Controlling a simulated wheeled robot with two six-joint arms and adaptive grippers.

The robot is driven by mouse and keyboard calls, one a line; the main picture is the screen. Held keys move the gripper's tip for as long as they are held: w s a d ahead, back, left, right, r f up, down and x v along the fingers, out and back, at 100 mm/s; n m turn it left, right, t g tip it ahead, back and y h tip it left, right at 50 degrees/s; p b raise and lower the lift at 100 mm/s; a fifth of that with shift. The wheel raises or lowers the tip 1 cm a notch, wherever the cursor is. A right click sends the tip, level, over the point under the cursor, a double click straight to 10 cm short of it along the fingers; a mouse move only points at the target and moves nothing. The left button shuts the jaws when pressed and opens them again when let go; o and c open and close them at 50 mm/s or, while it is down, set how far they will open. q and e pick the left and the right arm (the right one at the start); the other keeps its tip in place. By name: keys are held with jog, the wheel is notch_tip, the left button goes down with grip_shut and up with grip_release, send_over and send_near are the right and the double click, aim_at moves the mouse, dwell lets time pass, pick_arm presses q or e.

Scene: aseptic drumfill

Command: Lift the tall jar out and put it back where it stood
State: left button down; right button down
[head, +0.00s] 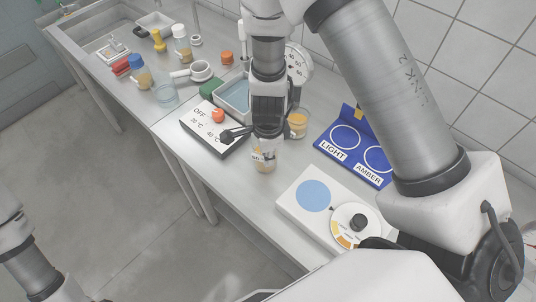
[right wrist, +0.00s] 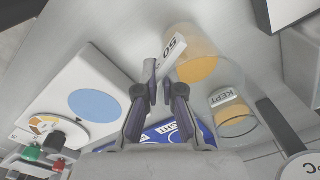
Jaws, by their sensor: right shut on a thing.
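I cannot tell whether this piece belongs to the jar. My left arm shows at the lower left, but its gripper is out of view.
A jar labelled KEPT (right wrist: 235,115) stands close by. A blue LIGHT and AMBER board (head: 352,150) lies behind right. A white device with a blue disc (head: 313,196) is at the front right. A water bath (head: 234,97) and OFF panel (head: 205,128) are left.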

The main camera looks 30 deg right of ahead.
jog(key=c, duration=1.2)
grip_release()
jog(key=shift+c, duration=0.2)
notch_tip(320, 180, up, 12)
jog(key=shift+s+a, duration=0.1)
jog(key=shift+s, duration=0.1)
